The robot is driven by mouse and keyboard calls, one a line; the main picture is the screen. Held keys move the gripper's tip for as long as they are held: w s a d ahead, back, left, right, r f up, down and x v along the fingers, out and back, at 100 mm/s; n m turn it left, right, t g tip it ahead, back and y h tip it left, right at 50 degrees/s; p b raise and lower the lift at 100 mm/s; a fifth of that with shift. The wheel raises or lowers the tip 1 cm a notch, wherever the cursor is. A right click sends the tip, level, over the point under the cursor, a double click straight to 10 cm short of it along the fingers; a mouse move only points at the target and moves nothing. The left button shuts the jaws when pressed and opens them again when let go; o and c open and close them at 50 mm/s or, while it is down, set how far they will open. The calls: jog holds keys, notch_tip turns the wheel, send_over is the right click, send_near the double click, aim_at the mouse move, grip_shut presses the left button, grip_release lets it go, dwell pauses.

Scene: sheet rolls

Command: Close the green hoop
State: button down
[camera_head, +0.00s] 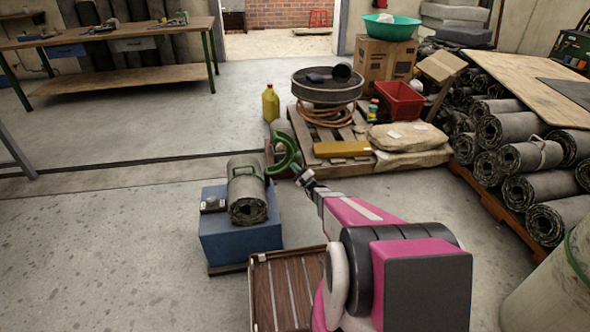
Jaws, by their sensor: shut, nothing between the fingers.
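A grey sheet roll (247,195) lies on a blue block (240,242) left of the middle. A thin green band shows around the roll near its far end. The green hoop (285,152) shows as a thick curved piece standing just right of the roll, with its opening facing left. I cannot tell how it joins the band or the block. My gripper (301,175) is shut and empty at the hoop's lower right side, very close to it. I cannot tell whether it touches the hoop.
A small dark device (212,204) sits on the block left of the roll. A brown slatted crate (282,292) stands on the floor in front. A pallet (330,135) with sacks, a drum and a yellow bar lies behind. Stacked rolls (530,155) fill the right. Floor at left is clear.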

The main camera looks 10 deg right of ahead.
jog(key=shift+a+r+n+g, duration=0.25)
jog(key=shift+r+n+g, duration=0.45)
jog(key=shift+r+n, duration=0.15)
jog(key=shift+s+a+r+n+g+h, duration=0.1)
jog(key=shift+a+r+n+g+h, duration=1.55)
jog(key=shift+a, duration=1.2)
jog(key=shift+s+a+r+n+g+h, duration=0.15)
jog(key=shift+a+r+n+g+h, duration=0.95)
jog(key=shift+a+n, duration=1.45)
jog(key=shift+s+a+r+n+g+h, duration=0.1)
jog(key=shift+a+r+n+g+h, duration=1.25)
jog(key=shift+a, duration=1.8)
jog(key=shift+s+a+f+n+t+y, duration=0.1)
jog(key=shift+a+f+n+t+y, duration=0.1)
jog(key=shift+a, duration=0.65)
jog(key=shift+a+f+n+t+y, duration=0.1)
jog(key=shift+a+f, duration=0.05)
jog(key=shift+a, duration=0.65)
